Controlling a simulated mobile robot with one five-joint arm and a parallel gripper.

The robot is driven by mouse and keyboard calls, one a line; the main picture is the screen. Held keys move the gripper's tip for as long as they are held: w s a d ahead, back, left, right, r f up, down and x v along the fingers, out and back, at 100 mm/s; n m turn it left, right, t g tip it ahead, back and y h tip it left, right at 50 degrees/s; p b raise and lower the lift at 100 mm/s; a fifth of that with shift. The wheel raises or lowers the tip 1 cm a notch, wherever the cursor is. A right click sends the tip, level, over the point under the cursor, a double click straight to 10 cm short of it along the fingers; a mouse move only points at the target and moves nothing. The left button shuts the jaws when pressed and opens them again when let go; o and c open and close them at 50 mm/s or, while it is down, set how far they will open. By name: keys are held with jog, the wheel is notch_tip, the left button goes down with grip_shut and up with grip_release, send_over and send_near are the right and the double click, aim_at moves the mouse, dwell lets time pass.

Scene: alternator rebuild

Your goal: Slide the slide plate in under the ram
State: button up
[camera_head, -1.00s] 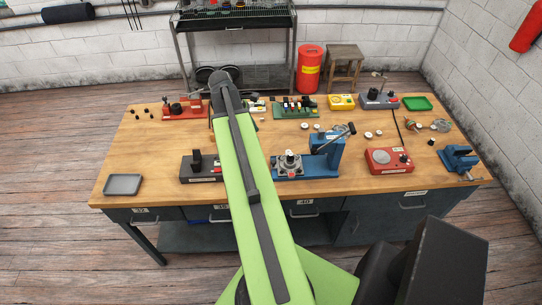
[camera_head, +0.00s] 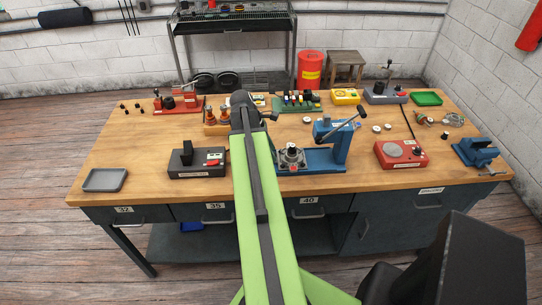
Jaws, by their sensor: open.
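A blue lever press (camera_head: 336,145) stands near the middle of the bench on a long blue base. Its dark handle slants up to the right. A grey metal plate, which looks like the slide plate (camera_head: 283,166), sits on the left part of that base with a round metal part (camera_head: 292,152) on top. It is left of the press's upright and head; I cannot make out the ram or the gap under it. My green arm reaches over the bench just left of the plate. My gripper is not visible; the arm's far end hides what lies beyond it.
A black and red unit (camera_head: 197,162) stands left of my arm, and a red box with a round top (camera_head: 401,154) right of the press. A blue vise (camera_head: 475,153) is at the right edge. The bench front (camera_head: 145,180) is clear beside the grey tray (camera_head: 105,180).

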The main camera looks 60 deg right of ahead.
grip_shut()
dwell(0.3)
dwell(1.2)
